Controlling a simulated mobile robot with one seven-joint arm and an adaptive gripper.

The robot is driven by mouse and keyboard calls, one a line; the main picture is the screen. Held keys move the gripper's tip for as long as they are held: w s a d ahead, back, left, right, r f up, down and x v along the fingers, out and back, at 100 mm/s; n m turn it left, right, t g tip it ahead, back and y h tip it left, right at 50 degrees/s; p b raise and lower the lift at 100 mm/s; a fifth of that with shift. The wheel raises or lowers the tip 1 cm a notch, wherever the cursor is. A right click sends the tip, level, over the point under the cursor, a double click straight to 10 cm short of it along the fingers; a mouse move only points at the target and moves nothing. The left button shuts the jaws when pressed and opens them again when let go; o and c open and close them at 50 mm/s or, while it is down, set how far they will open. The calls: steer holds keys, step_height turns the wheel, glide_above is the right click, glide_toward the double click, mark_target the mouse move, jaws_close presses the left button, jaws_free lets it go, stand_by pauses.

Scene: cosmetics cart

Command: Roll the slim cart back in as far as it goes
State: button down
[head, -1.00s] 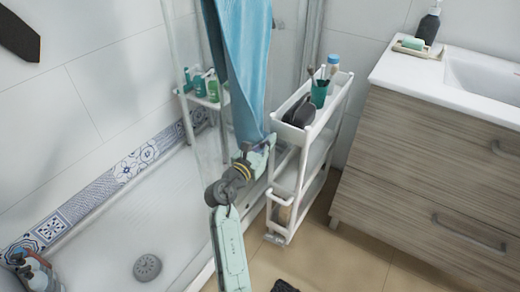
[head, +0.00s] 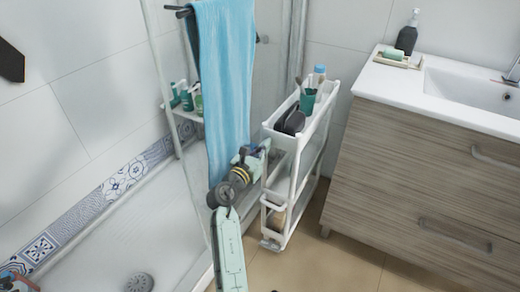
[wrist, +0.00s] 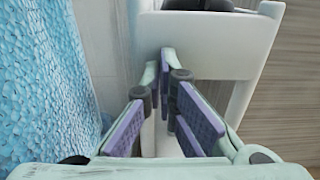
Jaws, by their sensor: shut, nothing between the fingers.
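The slim white cart (head: 295,165) stands between the shower and the vanity in the head view, its near end facing me. Its top tier holds dark items and a green cup with brushes. My gripper (head: 262,150) is shut and empty at the near left side of the cart, just below top-tier height. In the wrist view, my gripper's purple-padded fingers (wrist: 172,66) are in front of the cart's white end panel (wrist: 215,45), near its lower left part. I cannot tell whether they touch it. The cart's far end is partly hidden.
A wood-front vanity (head: 420,165) stands close on the cart's right. A blue towel (head: 222,90) hangs by the shower glass on the left, close to my arm. The white shower tray (head: 150,240) lies at left. Beige floor (head: 325,268) is open in front.

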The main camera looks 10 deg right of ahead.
steer(key=p+x, duration=0.1)
steer(key=x, duration=1)
steer(key=shift+w+d, duration=0.1)
steer(key=shift+w+r, duration=0.1)
steer(key=shift+r, duration=0.2)
